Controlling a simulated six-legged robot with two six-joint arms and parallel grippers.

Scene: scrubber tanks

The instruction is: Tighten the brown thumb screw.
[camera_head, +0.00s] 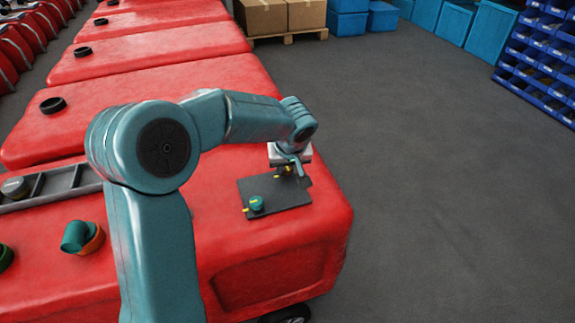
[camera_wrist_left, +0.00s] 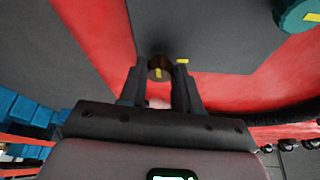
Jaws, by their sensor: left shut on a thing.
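The brown thumb screw (camera_wrist_left: 158,64) sits at the edge of a dark grey plate (camera_head: 277,199) on the red tank (camera_head: 215,180). It has a yellow mark on top, and a separate yellow mark lies beside it on the plate. My left gripper (camera_wrist_left: 159,80) is shut on the brown screw, with one finger on each side of it. In the head view my left gripper (camera_head: 291,168) is over the plate's far right part and mostly hides the screw. A teal thumb screw (camera_head: 257,203) with a yellow mark stands at the plate's near left part. My right gripper is not in view.
A grey tray (camera_head: 62,184) with a round part lies on the tank at the left. A teal pipe piece with an orange ring (camera_head: 83,237) stands nearer. More red tanks extend behind. The floor at the right is clear.

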